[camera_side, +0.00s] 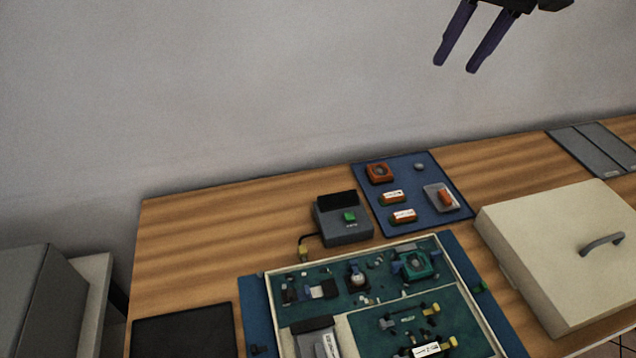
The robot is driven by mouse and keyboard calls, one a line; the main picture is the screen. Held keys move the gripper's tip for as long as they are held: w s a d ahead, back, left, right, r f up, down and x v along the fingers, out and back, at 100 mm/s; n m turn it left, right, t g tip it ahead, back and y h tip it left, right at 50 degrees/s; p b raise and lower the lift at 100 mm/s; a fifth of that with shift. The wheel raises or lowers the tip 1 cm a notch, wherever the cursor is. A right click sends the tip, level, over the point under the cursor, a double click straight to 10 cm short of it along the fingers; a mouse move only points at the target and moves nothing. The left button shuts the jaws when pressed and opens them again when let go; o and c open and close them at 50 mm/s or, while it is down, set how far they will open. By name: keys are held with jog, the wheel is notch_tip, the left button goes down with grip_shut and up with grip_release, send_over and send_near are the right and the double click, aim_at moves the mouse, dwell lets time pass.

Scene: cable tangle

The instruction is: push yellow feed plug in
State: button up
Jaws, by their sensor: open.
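A small yellow plug (303,251) hangs or lies at the end of a short black cable by the left side of a grey box (347,231). The box has a dark top panel and a green button. The plug is close to the back rim of the teal-floored tray (350,263); I cannot tell whether it sits in a socket. My gripper (453,68) is high at the top of the view, in front of the wall, with its two dark fingers apart and nothing between them. It is far above and to the right of the plug.
The tray holds several small parts, some with yellow ends (432,309). A blue mat (433,171) with orange parts lies behind it. A large cream case (560,250) with a grey handle stands at right. A black pad (185,333) lies at left; bare wood (215,235) is clear behind it.

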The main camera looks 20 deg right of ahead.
jog(key=w+a+f+g, duration=0.1)
jog(key=w+a+f, duration=0.35)
jog(key=a, duration=0.25)
jog(key=n+g+h, duration=0.1)
jog(key=n+g, duration=0.1)
jog(key=n, duration=0.1)
send_over(303, 249)
notch_tip(303, 249, down, 21)
notch_tip(303, 249, down, 14)
jog(key=shift+r, duration=0.25)
jog(key=shift+c, duration=0.2)
grip_shut()
jog(key=shift+r, duration=0.1)
